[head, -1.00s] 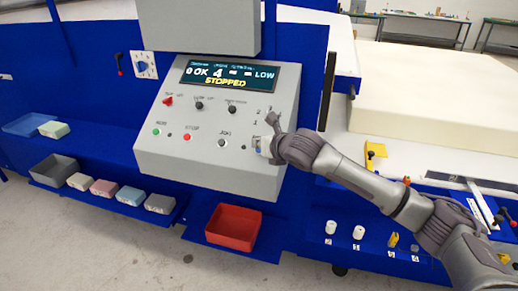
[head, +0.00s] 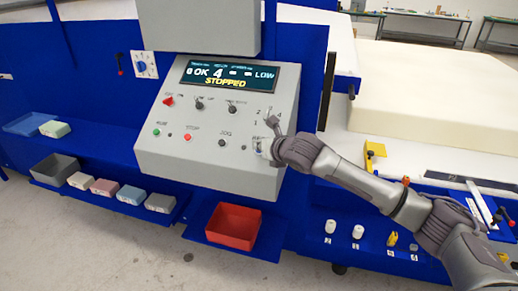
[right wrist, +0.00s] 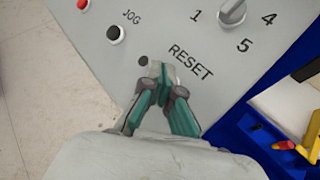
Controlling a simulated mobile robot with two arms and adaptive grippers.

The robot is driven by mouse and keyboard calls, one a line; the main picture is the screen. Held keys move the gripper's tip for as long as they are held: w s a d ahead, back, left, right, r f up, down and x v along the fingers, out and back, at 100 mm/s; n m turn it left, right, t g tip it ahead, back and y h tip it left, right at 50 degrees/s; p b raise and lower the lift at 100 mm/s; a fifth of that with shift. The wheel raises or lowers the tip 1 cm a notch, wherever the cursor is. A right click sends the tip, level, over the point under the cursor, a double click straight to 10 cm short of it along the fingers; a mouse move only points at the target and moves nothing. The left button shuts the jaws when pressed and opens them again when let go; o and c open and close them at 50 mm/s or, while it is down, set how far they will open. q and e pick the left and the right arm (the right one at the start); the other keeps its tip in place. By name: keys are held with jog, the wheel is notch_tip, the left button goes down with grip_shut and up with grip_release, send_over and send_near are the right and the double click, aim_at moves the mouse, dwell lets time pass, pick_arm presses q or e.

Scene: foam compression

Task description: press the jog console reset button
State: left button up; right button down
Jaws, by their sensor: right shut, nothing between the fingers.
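The grey jog console (head: 215,125) has a sloping face with a lit display reading STOPPED. My right gripper (head: 262,148) is at the lower right of this face. In the right wrist view, its shut, empty fingers (right wrist: 160,72) point at the panel just left of the RESET label (right wrist: 190,61). The reset button itself is hidden behind the fingertips; I cannot tell whether they touch it. A small dark round spot (right wrist: 143,61) shows beside the fingertips. The black JOG button (right wrist: 115,35) is up and left of them. My left gripper is out of view.
A rotary selector knob (right wrist: 232,11) sits above the RESET label. Red (head: 187,137) and green (head: 156,132) buttons are further left on the console. A red bin (head: 232,226) stands below it. Grey, pink and blue blocks line the blue shelf at left.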

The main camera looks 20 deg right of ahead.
jog(key=shift+f, duration=0.35)
dwell(0.4)
jog(key=shift+s+a+r+p, duration=0.1)
jog(key=shift+r+p, duration=0.45)
jog(key=shift+p, duration=0.4)
jog(key=shift+s+a+r+p, duration=0.1)
jog(key=shift+s+r+p, duration=0.1)
jog(key=shift+r+p, duration=0.1)
jog(key=r+p, duration=0.1)
jog(key=s+a+r+p, duration=0.1)
jog(key=p, duration=0.1)
jog(key=s+r+p, duration=0.1)
jog(key=r+p, duration=0.1)
jog(key=shift+a, duration=0.25)
